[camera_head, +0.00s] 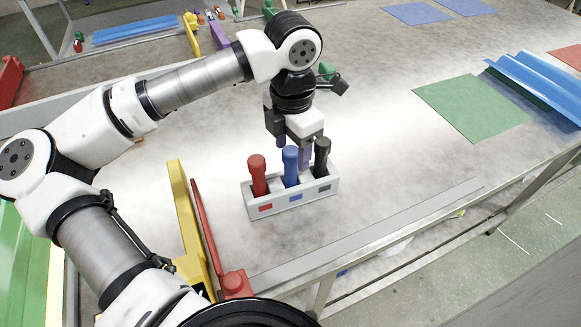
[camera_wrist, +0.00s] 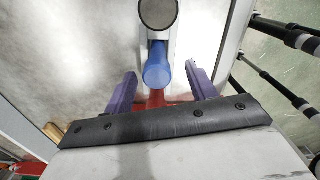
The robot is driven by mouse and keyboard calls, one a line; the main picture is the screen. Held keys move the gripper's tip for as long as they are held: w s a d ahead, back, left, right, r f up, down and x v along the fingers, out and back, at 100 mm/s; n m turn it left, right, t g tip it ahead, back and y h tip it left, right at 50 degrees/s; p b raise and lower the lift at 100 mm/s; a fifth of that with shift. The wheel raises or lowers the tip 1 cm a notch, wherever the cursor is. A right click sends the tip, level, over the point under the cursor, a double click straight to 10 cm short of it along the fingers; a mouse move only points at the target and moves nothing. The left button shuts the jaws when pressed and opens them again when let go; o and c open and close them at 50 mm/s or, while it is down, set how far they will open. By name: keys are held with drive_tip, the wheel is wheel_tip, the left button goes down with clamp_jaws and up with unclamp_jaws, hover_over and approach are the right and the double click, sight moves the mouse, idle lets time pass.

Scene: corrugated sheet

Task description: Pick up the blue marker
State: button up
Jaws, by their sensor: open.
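The blue marker (camera_head: 290,167) stands upright in the middle slot of a grey holder (camera_head: 264,207), between the red marker (camera_head: 258,175) and the black marker (camera_head: 321,158). My gripper (camera_head: 293,151) is above and behind the holder, with its purple fingers pointing down. In the wrist view, my gripper (camera_wrist: 160,70) is open, one finger on each side of the blue marker (camera_wrist: 157,65), with gaps on both sides. The black marker (camera_wrist: 158,12) shows beyond it at the top edge. Something red below the blue marker is mostly hidden by the gripper body.
A yellow bar (camera_head: 186,225) and a red clamp (camera_head: 236,285) lie left of the holder, near the table's front edge. A green sheet (camera_head: 470,105) and a blue corrugated sheet (camera_head: 540,85) lie at right. The table between holder and green sheet is clear.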

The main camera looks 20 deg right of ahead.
sight(291, 164)
drive_tip(key=shift+w+f+p, duration=0.2)
drive_tip(key=shift+f+p, duration=0.65)
drive_tip(key=shift+f, duration=1.9)
drive_tip(key=shift+c, duration=0.5)
drive_tip(key=c, duration=1)
